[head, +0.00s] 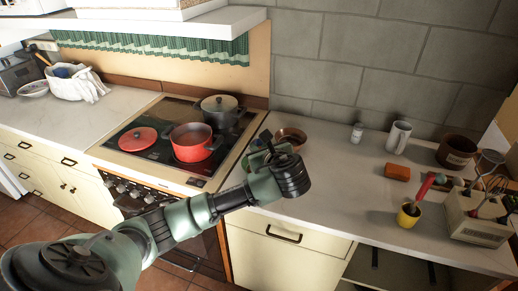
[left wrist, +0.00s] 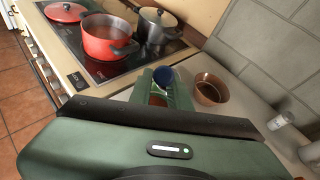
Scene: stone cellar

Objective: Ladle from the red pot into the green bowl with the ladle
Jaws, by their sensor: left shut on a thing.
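The red pot (head: 192,143) stands open on the black hob; it also shows in the left wrist view (left wrist: 106,38), with something brownish inside. My left gripper (head: 266,148) is over the counter edge right of the hob. It is shut on a mostly hidden thing, seemingly the ladle, whose dark blue rounded part (left wrist: 166,76) shows beyond the fingers in the left wrist view. A brown bowl (head: 291,137) stands just behind my gripper, also in the left wrist view (left wrist: 209,89). My right gripper is not in view.
A red lid (head: 138,138) lies on the hob left of the pot; a dark grey pot (head: 221,111) stands behind. Right are a shaker (head: 357,132), a mug (head: 398,137), an orange block (head: 397,172), a yellow cup (head: 408,216) and a utensil holder (head: 478,221). The middle counter is clear.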

